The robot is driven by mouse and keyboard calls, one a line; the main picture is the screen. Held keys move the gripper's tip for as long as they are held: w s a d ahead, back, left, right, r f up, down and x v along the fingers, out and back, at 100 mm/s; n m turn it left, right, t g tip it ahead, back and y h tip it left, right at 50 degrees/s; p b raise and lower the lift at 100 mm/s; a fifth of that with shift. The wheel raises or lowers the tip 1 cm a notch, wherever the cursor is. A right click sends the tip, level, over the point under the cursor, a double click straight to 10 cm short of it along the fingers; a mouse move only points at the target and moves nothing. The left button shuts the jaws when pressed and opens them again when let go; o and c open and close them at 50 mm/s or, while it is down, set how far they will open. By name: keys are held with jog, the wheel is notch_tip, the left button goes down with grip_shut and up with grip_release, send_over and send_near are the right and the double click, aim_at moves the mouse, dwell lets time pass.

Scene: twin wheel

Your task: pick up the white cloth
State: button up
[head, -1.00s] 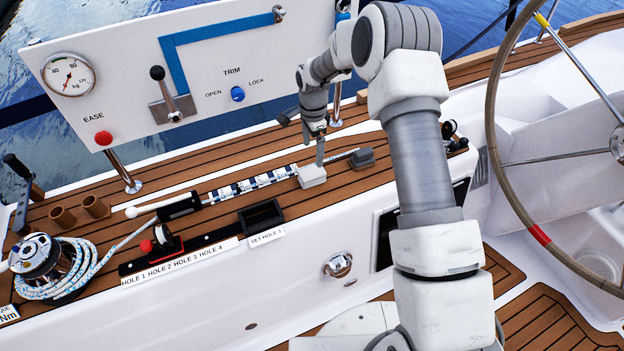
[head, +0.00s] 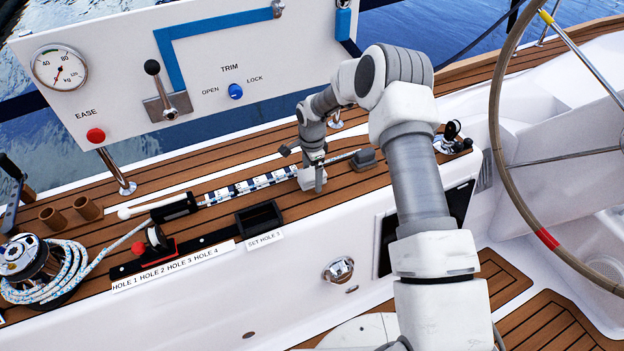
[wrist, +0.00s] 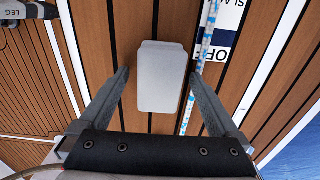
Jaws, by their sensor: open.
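The white cloth (head: 306,183) looks like a small folded pale block on the teak deck, at the right end of the blue-and-white marked strip. It also shows in the wrist view (wrist: 161,75), roughly centred between the fingers with deck visible on both sides. My gripper (head: 318,182) is open, pointing down at the cloth and partly hiding it in the head view. Its two fingers also show in the wrist view (wrist: 158,82), one on each side of the cloth. I cannot tell exactly how high the fingertips are above the deck.
A blue-flecked rope (wrist: 203,50) runs close beside the cloth, over a marked strip (head: 252,186). A dark grey block (head: 363,159) stands just right of the cloth. The upright white panel (head: 225,60) rises behind. An open black box (head: 259,219) lies left in front.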

jog(key=c, duration=1.4)
jog(key=shift+r, duration=0.1)
jog(key=shift+c, duration=0.2)
jog(key=r+p, duration=0.1)
jog(key=r, duration=0.1)
jog(key=d+r+p, duration=0.1)
jog(key=r, duration=0.2)
jog(key=shift+s, duration=0.2)
jog(key=s+d+r+p, duration=0.3)
jog(key=d+r, duration=0.3)
jog(key=d, duration=0.3)
jog(key=shift+s+d, duration=0.4)
jog(key=shift+s, duration=0.2)
